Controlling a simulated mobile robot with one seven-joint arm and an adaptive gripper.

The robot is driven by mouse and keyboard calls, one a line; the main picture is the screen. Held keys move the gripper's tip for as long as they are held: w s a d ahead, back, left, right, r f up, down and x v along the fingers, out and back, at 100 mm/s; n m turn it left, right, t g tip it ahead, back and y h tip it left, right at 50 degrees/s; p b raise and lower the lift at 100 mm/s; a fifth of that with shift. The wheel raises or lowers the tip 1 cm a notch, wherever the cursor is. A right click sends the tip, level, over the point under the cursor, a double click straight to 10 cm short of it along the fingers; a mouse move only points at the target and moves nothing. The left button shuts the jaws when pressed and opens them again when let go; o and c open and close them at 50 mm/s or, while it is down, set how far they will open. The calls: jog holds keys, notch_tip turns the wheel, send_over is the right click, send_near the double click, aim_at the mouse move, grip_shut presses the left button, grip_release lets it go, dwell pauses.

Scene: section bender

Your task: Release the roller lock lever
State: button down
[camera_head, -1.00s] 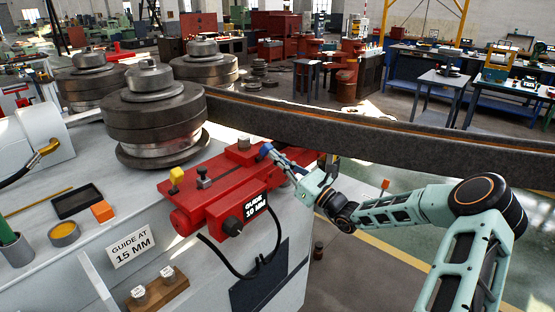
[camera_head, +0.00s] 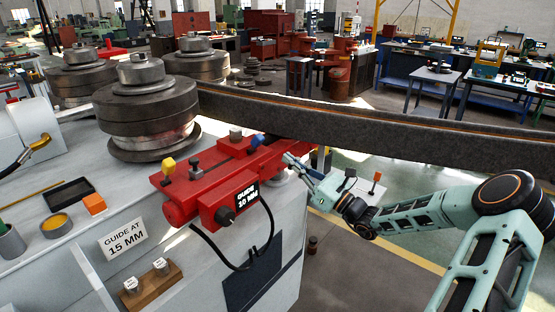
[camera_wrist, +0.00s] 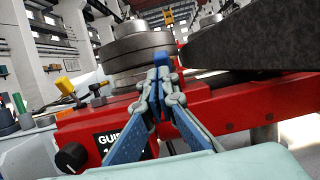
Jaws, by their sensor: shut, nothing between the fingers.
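The red guide unit (camera_head: 215,180) sits on the grey machine top and bears a black "GUIDE 10 MM" label (camera_head: 247,195). A small blue-tipped part (camera_head: 257,140) stands near its right end, and a yellow-capped part (camera_head: 168,165) near its left end. I cannot tell for sure which is the roller lock lever. My gripper (camera_head: 288,157) is shut and empty, a little right of the blue tip and apart from it. In the wrist view, my gripper's fingertips (camera_wrist: 160,80) point toward the blue tip (camera_wrist: 161,59), partly hiding the part below it.
Stacked steel rollers (camera_head: 150,105) stand behind the unit. A long dark steel section (camera_head: 380,130) runs across, above and behind my gripper. A black knob (camera_head: 225,216) and cable hang at the unit's front. A "GUIDE AT 15 MM" sign (camera_head: 123,238) is at front left. The floor at right is open.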

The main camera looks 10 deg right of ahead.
jog(key=shift+s+d+r, duration=0.2)
jog(key=shift+s+d, duration=0.5)
jog(key=shift+s, duration=0.2)
jog(key=shift+s+d+r, duration=0.2)
jog(key=shift+s+d, duration=0.45)
jog(key=shift+s, duration=0.25)
